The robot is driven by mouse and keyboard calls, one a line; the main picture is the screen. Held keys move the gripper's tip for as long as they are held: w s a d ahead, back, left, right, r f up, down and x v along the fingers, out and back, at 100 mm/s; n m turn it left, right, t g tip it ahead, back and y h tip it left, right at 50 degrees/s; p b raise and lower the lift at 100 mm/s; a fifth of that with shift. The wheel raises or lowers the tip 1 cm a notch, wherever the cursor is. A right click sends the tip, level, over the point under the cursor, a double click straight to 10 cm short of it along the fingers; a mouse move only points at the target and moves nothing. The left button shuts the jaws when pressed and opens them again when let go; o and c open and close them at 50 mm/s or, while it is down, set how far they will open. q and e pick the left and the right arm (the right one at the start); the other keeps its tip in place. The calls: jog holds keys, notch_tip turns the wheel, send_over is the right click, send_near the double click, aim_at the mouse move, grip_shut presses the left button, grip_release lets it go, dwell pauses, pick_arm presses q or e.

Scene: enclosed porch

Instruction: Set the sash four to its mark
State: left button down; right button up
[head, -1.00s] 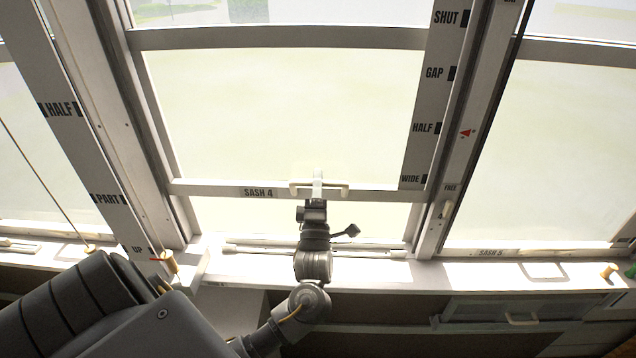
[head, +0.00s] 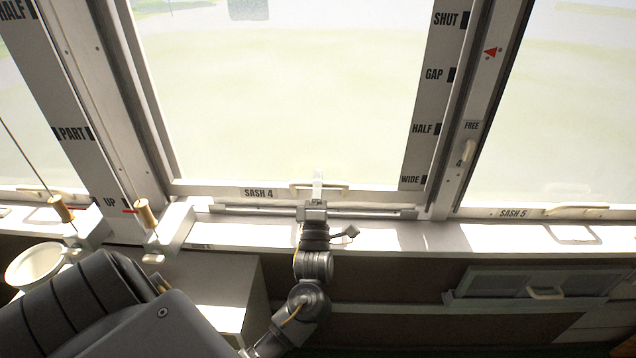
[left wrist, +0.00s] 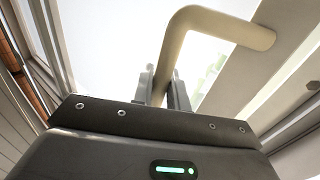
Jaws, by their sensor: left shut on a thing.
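Sash 4 (head: 215,192) is the wide pane in the middle of the head view, its bottom rail close above the sill. My left gripper (head: 318,189) is shut on the pale sash handle (head: 338,187) at the rail's middle. The left wrist view shows the fingers (left wrist: 164,88) on the cream handle bar (left wrist: 187,38). The scale (head: 437,100) on the right of the sash reads SHUT, GAP, HALF and WIDE downward. The red pointer (head: 490,52) on the post stands between SHUT and GAP, a little nearer GAP. My right gripper is out of view.
A small lever (head: 470,149) sits on the post below the FREE label. Sash 5 (head: 530,212) is at right. Wooden cord toggles (head: 146,213) stand by the left post near UP. A white bowl (head: 36,262) is at lower left. The right sill is mostly clear.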

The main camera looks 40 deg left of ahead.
pick_arm(q)
jog(key=shift+f, duration=0.55)
jog(key=c, duration=1.7)
grip_release()
jog(key=shift+r, duration=0.1)
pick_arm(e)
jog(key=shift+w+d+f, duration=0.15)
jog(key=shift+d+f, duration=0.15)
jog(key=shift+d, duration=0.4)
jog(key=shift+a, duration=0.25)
